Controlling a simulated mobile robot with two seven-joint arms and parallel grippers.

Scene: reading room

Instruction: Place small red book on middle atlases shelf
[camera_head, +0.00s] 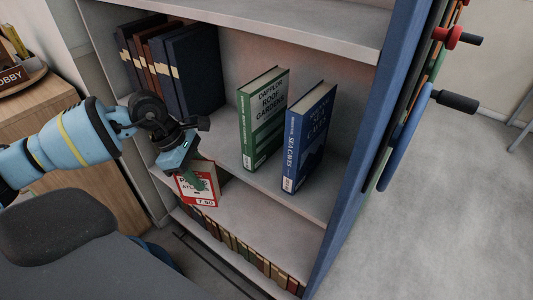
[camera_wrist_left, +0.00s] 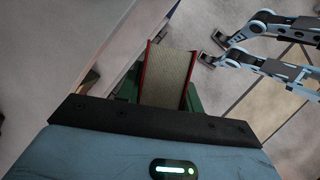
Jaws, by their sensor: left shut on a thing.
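The small red book (camera_head: 200,188) has a white cover with a red border and a price label. My left gripper (camera_head: 187,168) is shut on it, and it tilts in front of the bookcase's left side. In the left wrist view, the book (camera_wrist_left: 166,78) shows its pale page edges between two red covers, with green finger pads beside it. A shelf with a bare surface (camera_head: 262,207) lies behind and right of the book; I cannot tell whether they touch. My right gripper (camera_wrist_left: 214,50) shows only in the left wrist view, its fingers apart and empty.
On the shelf above stand a green book (camera_head: 263,118), a blue book (camera_head: 308,138) and several dark binders (camera_head: 193,72). A row of small books (camera_head: 245,252) fills the bottom. A wooden cabinet (camera_head: 105,150) stands left; the bookcase's blue side panel (camera_head: 385,110) bounds the right.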

